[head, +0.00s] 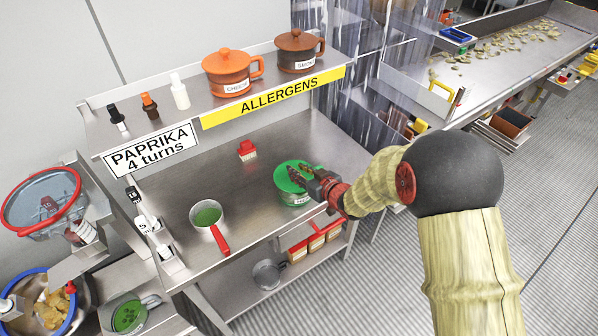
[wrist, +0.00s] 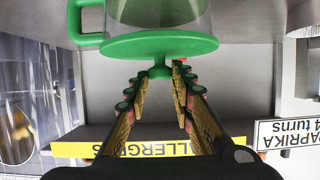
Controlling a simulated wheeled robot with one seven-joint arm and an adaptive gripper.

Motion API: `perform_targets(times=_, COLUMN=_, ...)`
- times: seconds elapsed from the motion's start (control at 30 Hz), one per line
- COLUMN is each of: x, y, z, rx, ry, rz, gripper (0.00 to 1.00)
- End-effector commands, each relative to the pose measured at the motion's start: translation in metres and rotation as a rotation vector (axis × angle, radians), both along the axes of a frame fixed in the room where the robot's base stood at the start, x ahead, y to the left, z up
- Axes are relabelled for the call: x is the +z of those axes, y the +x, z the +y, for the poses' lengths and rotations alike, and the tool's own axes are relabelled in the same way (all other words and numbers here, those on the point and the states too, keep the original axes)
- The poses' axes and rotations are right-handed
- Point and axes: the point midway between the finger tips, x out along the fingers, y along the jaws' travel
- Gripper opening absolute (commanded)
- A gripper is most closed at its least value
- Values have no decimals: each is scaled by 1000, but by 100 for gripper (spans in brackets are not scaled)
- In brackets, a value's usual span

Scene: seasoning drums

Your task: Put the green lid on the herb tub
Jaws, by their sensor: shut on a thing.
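The herb tub (head: 296,199), with a white label, stands on the steel bench right of centre. In the wrist view, which is upside down, its clear body (wrist: 165,14) and green handle (wrist: 76,22) show. The green lid (head: 288,180) lies over the tub's mouth; in the wrist view the lid (wrist: 140,46) overlaps the rim with no gap visible. I cannot tell whether it is fully seated. My gripper (head: 314,180) is shut on the lid's knob; its fingertips (wrist: 164,72) sit either side of it.
A pan (head: 207,215) of green stuff with a red handle stands left of the tub. The shelf above, with an ALLERGENS sign (head: 273,97), holds two lidded pots (head: 229,72) (head: 299,50). Bare bench lies between pan and tub.

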Motion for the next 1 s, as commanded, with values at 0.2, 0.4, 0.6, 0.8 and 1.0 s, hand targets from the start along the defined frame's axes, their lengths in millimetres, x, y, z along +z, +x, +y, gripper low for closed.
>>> perform_targets(times=0.2, x=-2, y=0, z=0, rx=0, ry=-1, rz=1, gripper=28)
perform_targets(times=0.4, x=-2, y=0, z=0, rx=0, ry=-1, rz=1, gripper=39)
perform_targets(times=0.6, x=-2, y=0, z=0, rx=0, ry=0, rz=0, gripper=42)
perform_targets(times=0.8, x=1, y=0, z=0, rx=0, ry=0, rz=0, gripper=42)
perform_targets(times=1.0, x=12, y=-20, z=-15, rx=-2, ry=-1, rz=0, gripper=42)
